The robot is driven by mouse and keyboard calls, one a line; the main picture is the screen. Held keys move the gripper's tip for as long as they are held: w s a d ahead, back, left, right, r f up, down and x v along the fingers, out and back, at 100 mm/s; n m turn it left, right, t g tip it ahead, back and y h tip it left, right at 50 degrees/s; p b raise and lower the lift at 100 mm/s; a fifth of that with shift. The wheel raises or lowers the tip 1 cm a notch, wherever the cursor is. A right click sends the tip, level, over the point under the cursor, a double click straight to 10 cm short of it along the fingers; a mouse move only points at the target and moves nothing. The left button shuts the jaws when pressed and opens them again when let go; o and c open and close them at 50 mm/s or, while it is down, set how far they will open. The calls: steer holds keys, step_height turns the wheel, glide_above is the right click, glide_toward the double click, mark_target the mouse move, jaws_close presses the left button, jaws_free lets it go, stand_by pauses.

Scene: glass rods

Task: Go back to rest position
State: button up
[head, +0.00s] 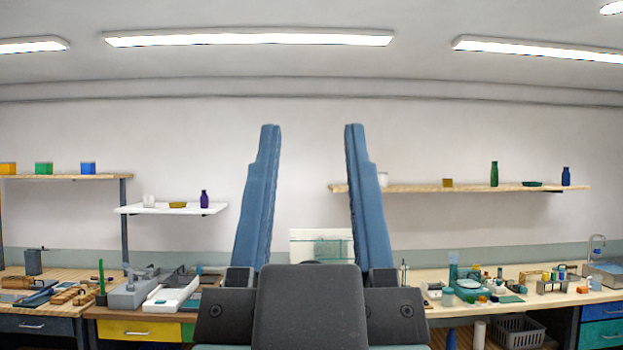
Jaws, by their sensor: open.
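My gripper (312,128) fills the middle of the head view. Its two long blue fingers point up and stand wide apart, open, with only the pale wall and part of a white panel visible between them. The dark body of the gripper is at the bottom centre and hides the middle of the bench behind it. Nothing is held. No glass rod can be clearly made out.
A left bench holds a grey machine (128,293) and a white tray (172,294). A right bench (530,298) carries small items and a sink (605,273). Wall shelves (465,188) hold bottles. A grey basket (517,331) stands below the right bench.

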step_height(320, 180, down, 7)
steer(key=b, duration=0.7)
steer(key=shift+f, duration=0.15)
steer(key=shift+w, duration=0.1)
stand_by(0.4)
